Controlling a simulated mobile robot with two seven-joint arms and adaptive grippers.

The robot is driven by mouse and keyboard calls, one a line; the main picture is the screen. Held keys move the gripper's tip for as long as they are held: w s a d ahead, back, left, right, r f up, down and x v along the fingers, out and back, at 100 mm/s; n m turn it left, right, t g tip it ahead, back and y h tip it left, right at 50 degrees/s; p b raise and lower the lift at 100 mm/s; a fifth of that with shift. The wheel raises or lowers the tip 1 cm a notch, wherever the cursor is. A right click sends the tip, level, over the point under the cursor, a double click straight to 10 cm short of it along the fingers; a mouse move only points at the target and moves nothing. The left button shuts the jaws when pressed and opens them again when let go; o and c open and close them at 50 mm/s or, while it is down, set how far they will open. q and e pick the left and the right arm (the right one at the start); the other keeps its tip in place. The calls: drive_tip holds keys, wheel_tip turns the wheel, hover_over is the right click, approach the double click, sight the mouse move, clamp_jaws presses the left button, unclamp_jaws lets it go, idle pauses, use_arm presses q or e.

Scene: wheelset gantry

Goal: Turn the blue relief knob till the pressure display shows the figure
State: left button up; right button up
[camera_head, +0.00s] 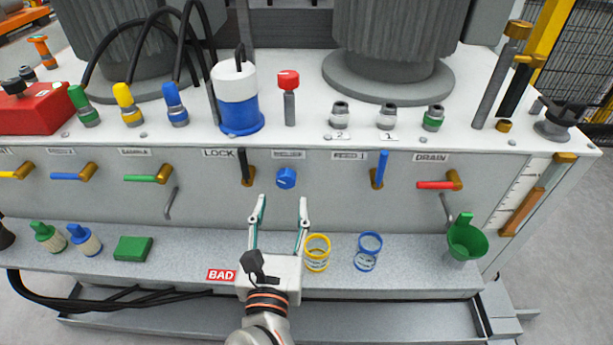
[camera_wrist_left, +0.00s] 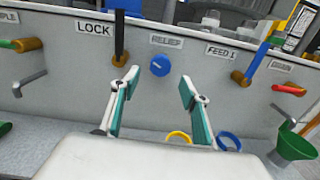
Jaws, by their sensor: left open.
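The blue relief knob (camera_head: 286,178) sits on the grey front panel, under a small label, between the LOCK lever and a blue lever. In the left wrist view the knob (camera_wrist_left: 160,65) shows a light mark on its face, below the RELIEF label. My left gripper (camera_head: 282,203) is open and empty, pointing at the panel. Its fingertips (camera_wrist_left: 158,82) lie either side of the knob's line, just below it in the picture, and appear apart from it. I cannot make out a pressure display in either view. My right gripper is not in view.
The LOCK lever (camera_head: 247,168) stands left of the knob and the FEED 1 blue lever (camera_head: 379,170) right of it. On the ledge lie a yellow ring (camera_head: 317,239), a blue ring (camera_head: 369,242), a green block (camera_head: 133,249) and a green funnel (camera_head: 467,240).

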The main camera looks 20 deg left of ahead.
sight(285, 183)
use_arm(q)
drive_tip(key=shift+b+x, duration=0.35)
drive_tip(key=shift+x, duration=3.5)
drive_tip(key=shift+r, duration=0.1)
drive_tip(key=c, duration=1.1)
